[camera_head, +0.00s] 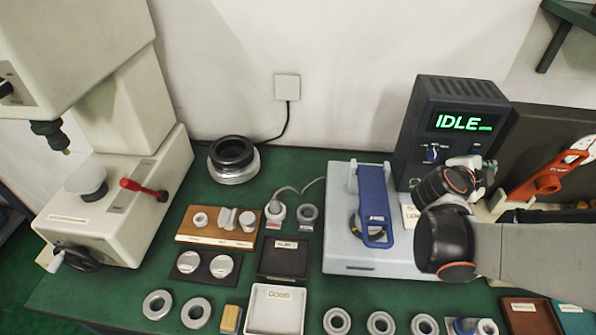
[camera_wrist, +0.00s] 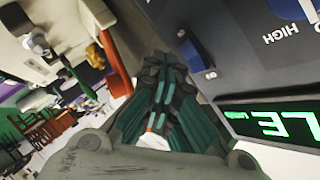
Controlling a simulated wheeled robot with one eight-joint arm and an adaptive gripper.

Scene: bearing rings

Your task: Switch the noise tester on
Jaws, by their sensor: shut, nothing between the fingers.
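The noise tester (camera_head: 418,125) is a dark upright box at the back right. Its green screen (camera_head: 460,121) reads IDLE, and blue-and-white knobs (camera_head: 432,153) sit below it. My gripper (camera_head: 488,164) is in front of the tester's lower right face. In the wrist view the gripper (camera_wrist: 165,62) has its fingers together and empty, close beside the lever; contact cannot be told. My arm hides the lower right of the tester.
A grey fixture with a blue lever (camera_head: 375,205) stands left of my arm. Several bearing rings (camera_head: 337,320) and trays (camera_head: 275,309) lie along the front. A white press (camera_head: 120,205) stands at the left. An orange tool (camera_head: 545,180) is at the right.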

